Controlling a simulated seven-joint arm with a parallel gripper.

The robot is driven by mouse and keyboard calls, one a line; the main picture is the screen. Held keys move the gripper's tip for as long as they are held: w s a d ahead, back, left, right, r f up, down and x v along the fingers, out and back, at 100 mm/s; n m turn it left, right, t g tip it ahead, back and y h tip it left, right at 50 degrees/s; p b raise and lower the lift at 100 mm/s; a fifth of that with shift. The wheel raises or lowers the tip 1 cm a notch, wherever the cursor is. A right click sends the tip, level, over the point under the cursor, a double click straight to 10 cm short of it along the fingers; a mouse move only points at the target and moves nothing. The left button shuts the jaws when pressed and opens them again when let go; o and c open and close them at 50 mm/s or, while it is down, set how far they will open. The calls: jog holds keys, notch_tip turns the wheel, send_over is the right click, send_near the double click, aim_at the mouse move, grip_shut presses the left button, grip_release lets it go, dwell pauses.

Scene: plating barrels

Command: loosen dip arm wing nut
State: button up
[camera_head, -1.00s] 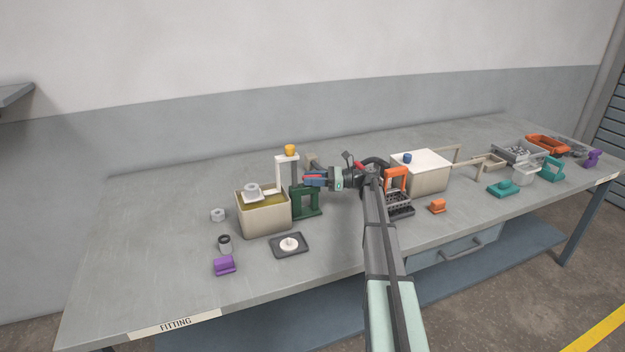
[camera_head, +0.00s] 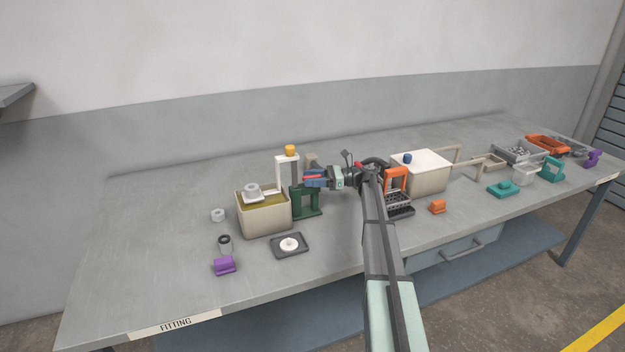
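A dip-arm stand with a green base (camera_head: 306,204) and a white upright (camera_head: 281,172) stands behind a cream tank (camera_head: 265,219). A yellow knob (camera_head: 291,151) sits on top of the upright. I cannot make out the wing nut for certain; it may be hidden by my gripper. My gripper (camera_head: 308,178) points left, with its fingertips at the upper part of the green stand. Whether it touches the stand, and whether its fingers are open or shut, is too small to tell.
A white nut-shaped part (camera_head: 253,190) is at the tank's top. In front are a dark plate with a white disc (camera_head: 290,245), a purple block (camera_head: 224,265) and a dark-topped cup (camera_head: 224,243). A cream box (camera_head: 428,178) and orange-handled basket (camera_head: 397,180) stand right of my gripper.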

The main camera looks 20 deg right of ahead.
aim_at(313, 175)
notch_tip(313, 175, up, 10)
dwell(0.8)
dwell(0.3)
